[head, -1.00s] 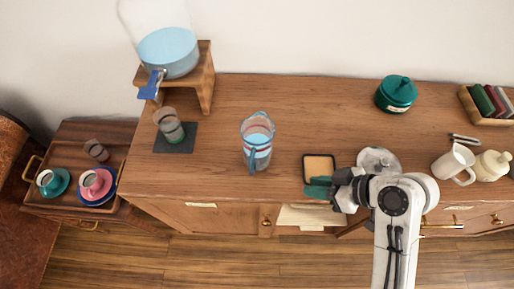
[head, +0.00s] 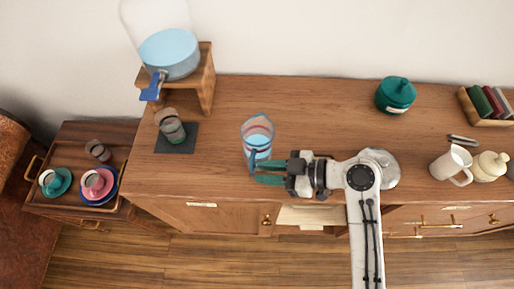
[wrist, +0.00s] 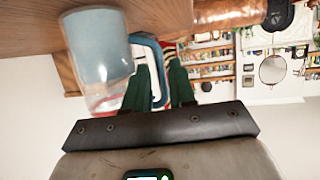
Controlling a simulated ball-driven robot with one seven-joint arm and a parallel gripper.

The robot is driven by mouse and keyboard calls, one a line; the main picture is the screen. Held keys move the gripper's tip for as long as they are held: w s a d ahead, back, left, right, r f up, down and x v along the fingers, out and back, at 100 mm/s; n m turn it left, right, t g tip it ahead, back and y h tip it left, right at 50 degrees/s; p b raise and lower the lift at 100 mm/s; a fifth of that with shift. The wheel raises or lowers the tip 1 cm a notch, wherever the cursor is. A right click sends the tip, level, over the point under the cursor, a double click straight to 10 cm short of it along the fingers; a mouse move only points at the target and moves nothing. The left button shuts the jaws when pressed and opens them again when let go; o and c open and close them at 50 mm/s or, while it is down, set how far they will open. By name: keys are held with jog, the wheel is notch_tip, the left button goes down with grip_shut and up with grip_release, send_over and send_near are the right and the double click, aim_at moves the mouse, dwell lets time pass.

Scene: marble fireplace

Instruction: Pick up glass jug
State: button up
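The glass jug (head: 258,133), clear with a reddish band and pale blue contents, stands upright near the cabinet top's front edge. Its blue handle (head: 253,161) points toward the front. My gripper (head: 258,172) has its green fingers apart, one behind the other, with the tips at the handle. In the wrist view the jug (wrist: 98,50) is large at upper left, and its handle (wrist: 160,62) shows between the two fingers (wrist: 160,85). I cannot tell whether either finger touches the handle.
Two stacked glasses (head: 172,128) stand on a dark mat left of the jug, beside a wooden stand (head: 206,85) with a blue-tapped dispenser (head: 168,54). A green jar (head: 395,94) and a white pitcher (head: 452,166) are at right. The surface behind the jug is clear.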

aim_at(251, 172)
jog(key=shift+f+p+x, duration=0.2)
jog(key=shift+p+x, duration=0.3)
jog(key=shift+x, duration=1.8)
jog(key=shift+d, duration=0.1)
grip_shut()
jog(key=shift+r, duration=0.1)
